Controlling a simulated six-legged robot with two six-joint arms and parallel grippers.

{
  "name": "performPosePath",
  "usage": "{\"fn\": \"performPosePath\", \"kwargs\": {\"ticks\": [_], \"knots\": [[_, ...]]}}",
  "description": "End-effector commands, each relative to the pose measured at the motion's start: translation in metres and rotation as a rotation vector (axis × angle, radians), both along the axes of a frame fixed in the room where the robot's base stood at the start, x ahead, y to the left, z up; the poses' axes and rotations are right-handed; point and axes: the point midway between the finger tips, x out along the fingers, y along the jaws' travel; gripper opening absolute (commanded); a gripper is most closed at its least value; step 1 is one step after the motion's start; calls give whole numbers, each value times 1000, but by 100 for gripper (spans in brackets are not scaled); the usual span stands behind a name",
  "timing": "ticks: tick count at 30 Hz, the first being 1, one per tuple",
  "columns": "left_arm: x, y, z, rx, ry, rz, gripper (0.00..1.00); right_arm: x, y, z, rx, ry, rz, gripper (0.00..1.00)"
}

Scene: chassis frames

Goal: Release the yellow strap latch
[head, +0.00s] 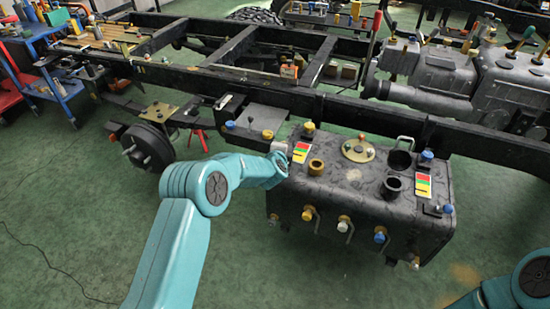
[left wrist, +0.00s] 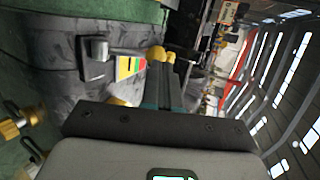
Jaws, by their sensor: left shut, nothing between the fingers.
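A black tank (head: 345,205) has several yellow fittings, and I cannot tell for certain which is the strap latch. A yellow-capped fitting (head: 309,128) stands at its rear left edge, and a yellow ring-like fitting (head: 317,166) sits on top. My left gripper (left wrist: 164,88) is shut and empty at the tank's left end. In the left wrist view, yellow caps (left wrist: 157,53) show just beyond its fingertips; contact is unclear. In the head view its fingers are mostly hidden by my wrist. My right arm shows at the bottom right; its gripper is out of view.
A coloured label (head: 300,152) lies beside my left wrist and also shows in the left wrist view (left wrist: 130,67). Black chassis rails (head: 350,108) run behind the tank. Yellow, white and blue valves (head: 344,223) stick out of its front. The green floor in front is clear.

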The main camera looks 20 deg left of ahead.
Motion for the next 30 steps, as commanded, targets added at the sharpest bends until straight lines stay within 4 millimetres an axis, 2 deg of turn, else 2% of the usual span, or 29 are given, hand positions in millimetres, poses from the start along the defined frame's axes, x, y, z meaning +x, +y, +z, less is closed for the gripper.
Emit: {"fn": "performPosePath", "kwargs": {"ticks": [1, 5, 18, 30], "knots": [[-2, 0, -6, -1, 3, -1, 0, -1, 0, -5, 1, 3, 0, 43], [-3, 0, -4, 0, 1, 0, 0, -1, 0, -4, 1, 3, 1, 43], [-4, 0, 12, 0, -1, 0, 0, -1, 0, 16, 0, 2, 1, 43], [-2, 1, 13, 0, -1, 0, 0, -1, 0, 17, 0, 2, 1, 43]]}}
